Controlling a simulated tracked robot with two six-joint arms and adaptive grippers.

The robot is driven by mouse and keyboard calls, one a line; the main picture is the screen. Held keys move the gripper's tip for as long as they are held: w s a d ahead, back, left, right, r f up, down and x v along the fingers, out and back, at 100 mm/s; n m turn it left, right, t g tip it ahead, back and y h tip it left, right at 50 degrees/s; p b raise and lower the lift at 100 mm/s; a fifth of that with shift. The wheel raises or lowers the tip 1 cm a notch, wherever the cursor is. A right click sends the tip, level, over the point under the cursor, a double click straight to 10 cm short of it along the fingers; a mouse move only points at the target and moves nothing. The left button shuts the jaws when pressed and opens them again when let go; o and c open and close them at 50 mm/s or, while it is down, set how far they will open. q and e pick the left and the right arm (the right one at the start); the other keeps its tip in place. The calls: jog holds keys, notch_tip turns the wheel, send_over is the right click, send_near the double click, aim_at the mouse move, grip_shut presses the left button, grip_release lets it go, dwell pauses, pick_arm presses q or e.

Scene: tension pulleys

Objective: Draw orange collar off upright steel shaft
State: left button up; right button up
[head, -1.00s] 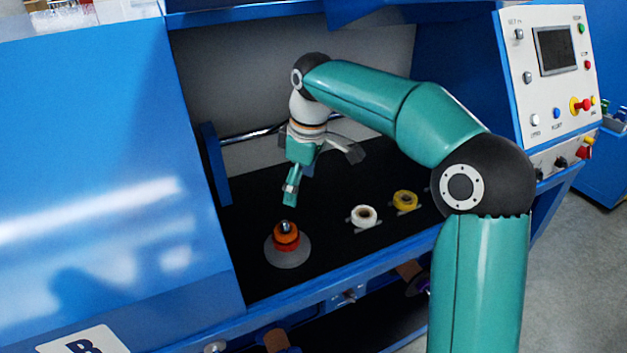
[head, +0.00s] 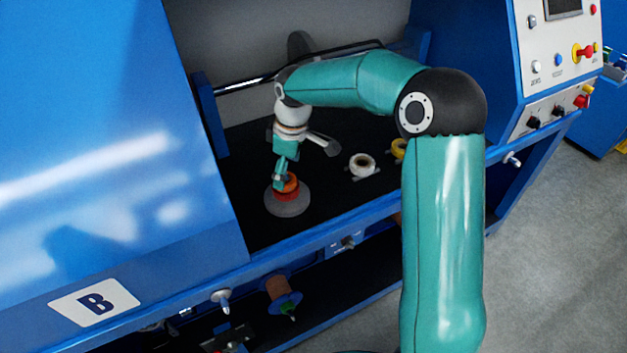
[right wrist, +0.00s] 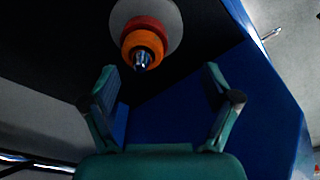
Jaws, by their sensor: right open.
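The orange collar (head: 291,183) sits around the upright steel shaft on a grey round base (head: 289,205) in the machine bay. In the right wrist view the collar (right wrist: 143,43) rings the shiny shaft tip (right wrist: 142,61), with a redder ring (right wrist: 145,23) beneath it. My right gripper (head: 280,183) is at the collar in the head view and hides part of it and the shaft. In the right wrist view the gripper (right wrist: 160,75) is open and empty. The collar lies ahead of the fingertips, nearer the left finger in the picture. My left gripper is not in view.
A white roll (head: 362,164) and a yellow roll (head: 399,149), partly hidden by my arm, rest on the dark bay floor to the right. The blue machine housing (head: 100,150) closes the left side. A blue front rail (head: 330,232) runs below.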

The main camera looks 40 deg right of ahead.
aim_at(284, 193)
jog(key=shift+w+a+f, duration=0.1)
jog(key=shift+w+f, duration=0.05)
jog(key=shift+f, duration=0.85)
jog(key=shift+w+a+f, duration=0.1)
jog(key=shift+w+f, duration=0.05)
jog(key=shift+f, duration=0.85)
jog(key=shift+s+a, duration=0.1)
jog(key=c, duration=1.2)
jog(key=shift+o, duration=0.3)
jog(key=shift+a+f, duration=0.1)
jog(key=shift+o, duration=0.2)
jog(key=o, duration=1)
jog(key=shift+o, duration=0.5)
jog(key=shift+d, duration=0.2)
